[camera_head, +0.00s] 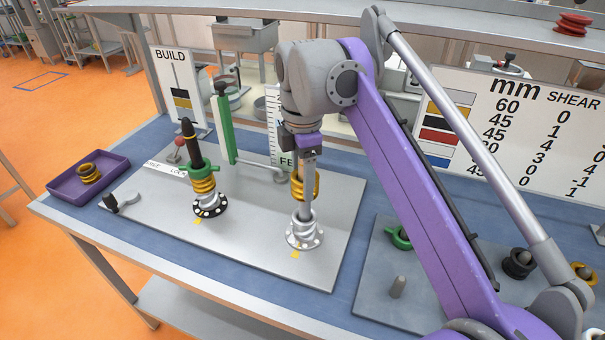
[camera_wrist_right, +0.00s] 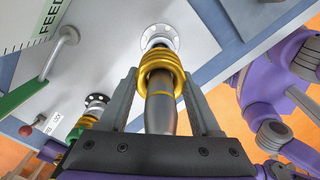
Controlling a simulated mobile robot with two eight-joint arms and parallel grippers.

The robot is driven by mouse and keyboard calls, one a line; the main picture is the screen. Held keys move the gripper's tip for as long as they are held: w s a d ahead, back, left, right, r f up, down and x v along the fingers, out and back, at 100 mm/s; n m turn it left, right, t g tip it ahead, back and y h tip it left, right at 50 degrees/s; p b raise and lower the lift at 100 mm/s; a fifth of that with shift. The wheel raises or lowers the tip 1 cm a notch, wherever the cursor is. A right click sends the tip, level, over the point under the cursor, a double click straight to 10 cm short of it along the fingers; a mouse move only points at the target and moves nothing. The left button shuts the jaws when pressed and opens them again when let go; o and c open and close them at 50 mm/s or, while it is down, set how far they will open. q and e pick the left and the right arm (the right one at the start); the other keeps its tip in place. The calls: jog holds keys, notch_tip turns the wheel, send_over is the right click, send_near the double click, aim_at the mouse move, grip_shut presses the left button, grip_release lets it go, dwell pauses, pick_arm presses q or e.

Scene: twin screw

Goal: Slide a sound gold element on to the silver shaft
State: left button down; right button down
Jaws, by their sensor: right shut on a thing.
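The silver shaft (camera_head: 305,211) stands upright on the grey plate, with silver coils (camera_head: 303,229) around its flanged foot. My right gripper (camera_head: 306,178) points down over it and is shut on a gold element (camera_head: 317,186). The right wrist view shows the gold element (camera_wrist_right: 160,64) around the shaft, between the two fingers (camera_wrist_right: 160,98). The shaft's grey tip (camera_wrist_right: 160,112) passes through it toward the palm. The element is above the silver coils, with bare shaft between them in the head view. My left gripper is not in view.
A second, dark-tipped shaft (camera_head: 190,143) stands to the left with gold, green and silver elements. A purple tray (camera_head: 62,190) holds a gold element (camera_head: 88,173). A green post (camera_head: 223,128) stands behind. More elements, including a black one (camera_head: 518,264), sit on the right board.

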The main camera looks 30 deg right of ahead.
grip_release()
notch_tip(320, 180, up, 11)
jog(key=p, duration=0.3)
jog(key=shift+f+p, duration=0.1)
jog(key=shift+p, duration=0.25)
